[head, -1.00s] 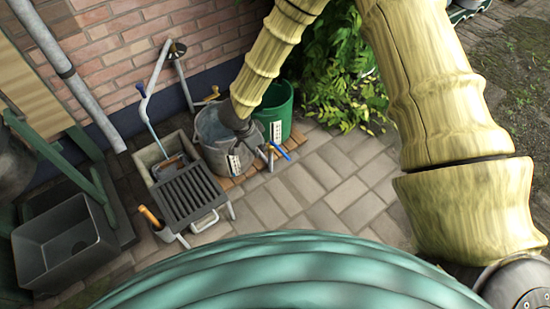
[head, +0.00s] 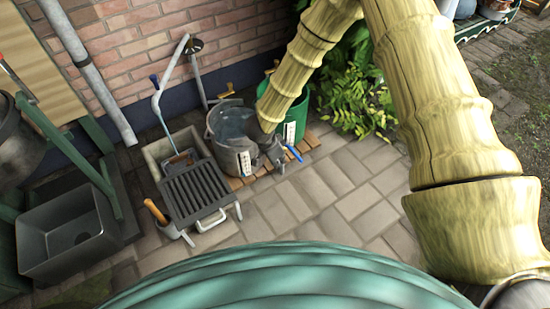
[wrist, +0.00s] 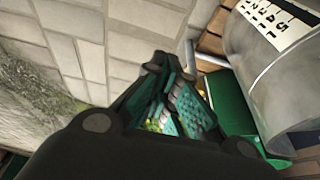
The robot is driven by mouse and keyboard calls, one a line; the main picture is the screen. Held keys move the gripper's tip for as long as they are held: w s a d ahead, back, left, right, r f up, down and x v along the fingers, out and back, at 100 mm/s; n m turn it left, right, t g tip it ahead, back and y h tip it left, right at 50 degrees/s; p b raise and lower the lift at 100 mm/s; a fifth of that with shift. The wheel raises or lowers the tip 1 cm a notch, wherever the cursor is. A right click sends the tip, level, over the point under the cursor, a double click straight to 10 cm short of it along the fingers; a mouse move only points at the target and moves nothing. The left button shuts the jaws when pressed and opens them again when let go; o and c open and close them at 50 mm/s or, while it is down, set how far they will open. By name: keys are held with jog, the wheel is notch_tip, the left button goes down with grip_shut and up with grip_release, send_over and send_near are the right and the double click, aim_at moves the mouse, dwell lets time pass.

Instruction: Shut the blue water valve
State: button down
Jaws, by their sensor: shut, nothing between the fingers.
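A small blue lever (head: 294,153) shows low in front of the green bucket, just right of my gripper. I cannot tell for certain which is the water valve. My gripper (head: 279,164) is low at the front right of the grey metal bucket (head: 222,153), close to the blue lever; contact cannot be told. In the wrist view my gripper (wrist: 155,62) has its fingertips together, with nothing between them. No blue handle shows in that view.
The green bucket (head: 301,101) stands right of the metal one, on wooden slats (head: 310,139). A black grate (head: 203,192) covers part of a stone trough at left. A dark basin (head: 66,243) stands farther left. Paving (head: 335,190) in front is clear.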

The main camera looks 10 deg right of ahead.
aim_at(292, 152)
jog(key=shift+w+d+f+b, duration=0.15)
jog(key=shift+w+d+b, duration=0.1)
jog(key=shift+d, duration=0.4)
jog(key=shift+w+d+f+b, duration=0.2)
jog(key=shift+d, duration=0.4)
jog(key=shift+w+d+f+b, duration=0.15)
jog(key=shift+w+d+b, duration=0.1)
jog(key=shift+d, duration=0.4)
jog(key=shift+d, duration=0.1)
jog(key=shift+s+d+n+p, duration=0.15)
jog(key=shift+n+p, duration=0.15)
jog(key=shift+p, duration=0.25)
